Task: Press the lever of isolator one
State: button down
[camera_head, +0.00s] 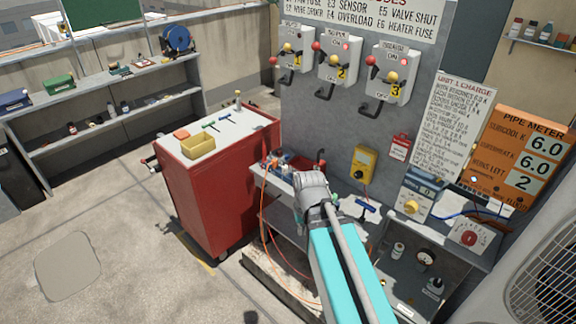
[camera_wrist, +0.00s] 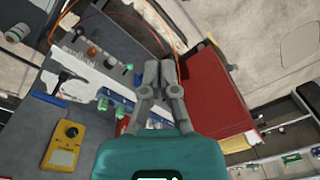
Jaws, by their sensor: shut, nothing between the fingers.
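Isolator one (camera_head: 297,50) is the leftmost of three grey boxes on the upright panel, marked 1. It has a red ball knob at its lower left, a yellow ball knob on its front and a dark handle below. My arm reaches over the bench below the panel, well apart from and below the isolator. In the wrist view my gripper (camera_wrist: 160,68) points down past the bench, its two grey fingers together with nothing between them. Isolator one is not seen in the wrist view. The fingertips are not clear in the head view.
Isolators two (camera_head: 340,62) and three (camera_head: 394,75) are close on the right. A red cabinet (camera_head: 210,195) with a yellow bin on top stands left of the bench. Floor is free at lower left.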

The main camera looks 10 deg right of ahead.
aim_at(272, 60)
jog(key=k, duration=0.65)
jog(key=u, duration=0.55)
jog(key=i, duration=1.65)
jog(key=z, duration=0.5)
